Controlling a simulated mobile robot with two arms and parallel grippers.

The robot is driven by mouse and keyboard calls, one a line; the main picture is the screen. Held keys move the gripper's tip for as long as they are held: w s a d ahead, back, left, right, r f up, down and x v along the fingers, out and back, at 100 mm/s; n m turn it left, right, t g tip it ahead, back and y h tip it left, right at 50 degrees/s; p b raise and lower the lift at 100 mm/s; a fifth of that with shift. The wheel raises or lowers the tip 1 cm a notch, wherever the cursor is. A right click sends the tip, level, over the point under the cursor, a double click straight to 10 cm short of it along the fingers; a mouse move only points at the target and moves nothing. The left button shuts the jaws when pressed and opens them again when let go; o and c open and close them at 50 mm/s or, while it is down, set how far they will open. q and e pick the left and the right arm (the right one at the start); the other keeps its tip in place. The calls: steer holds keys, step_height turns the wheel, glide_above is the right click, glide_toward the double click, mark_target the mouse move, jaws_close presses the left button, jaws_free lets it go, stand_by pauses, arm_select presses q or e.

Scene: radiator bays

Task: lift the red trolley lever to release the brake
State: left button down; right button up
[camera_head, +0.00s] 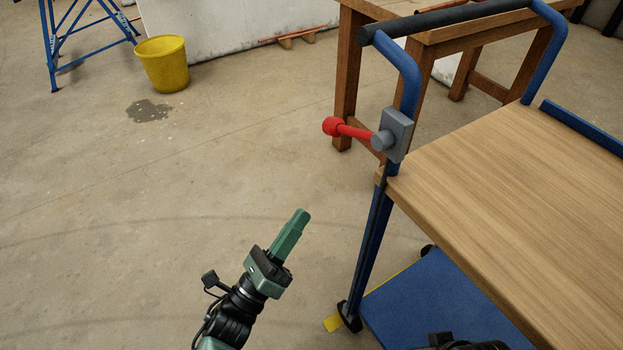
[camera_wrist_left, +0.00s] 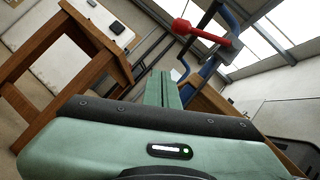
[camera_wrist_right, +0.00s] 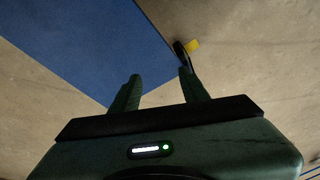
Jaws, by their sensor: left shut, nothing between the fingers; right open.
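The red lever (camera_head: 347,129) has a round knob and sticks out to the left from a grey block (camera_head: 395,135) on the blue frame of the trolley (camera_head: 480,190). My left gripper (camera_head: 301,217) is shut and empty, below and to the left of the lever and apart from it. In the left wrist view the lever (camera_wrist_left: 200,33) shows above and to the right of the closed fingers (camera_wrist_left: 161,80). My right gripper (camera_wrist_right: 160,90) is open and empty in the right wrist view, with the trolley's blue lower deck (camera_wrist_right: 90,50) beyond it.
A wooden table (camera_head: 350,60) stands behind the trolley. A yellow bucket (camera_head: 162,63) and a blue trestle (camera_head: 60,40) stand at the back left, near a wet patch (camera_head: 148,110). A yellow pedal (camera_head: 332,323) is at the trolley's foot. The floor left of the trolley is clear.

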arm_select(q)
steer(key=w+d+r+m, duration=0.1)
steer(key=w+d+r, duration=0.1)
steer(key=r, duration=0.3)
steer(key=w+d+r+m+h+p, duration=0.1)
steer(key=w+d+r, duration=0.1)
steer(key=w+r, duration=0.3)
steer(key=shift+w+d+r, duration=0.2)
steer(key=shift+d+r, duration=0.1)
steer(key=shift+r, duration=0.05)
arm_select(e)
steer(key=shift+w+a, duration=0.1)
steer(key=shift+w, duration=0.1)
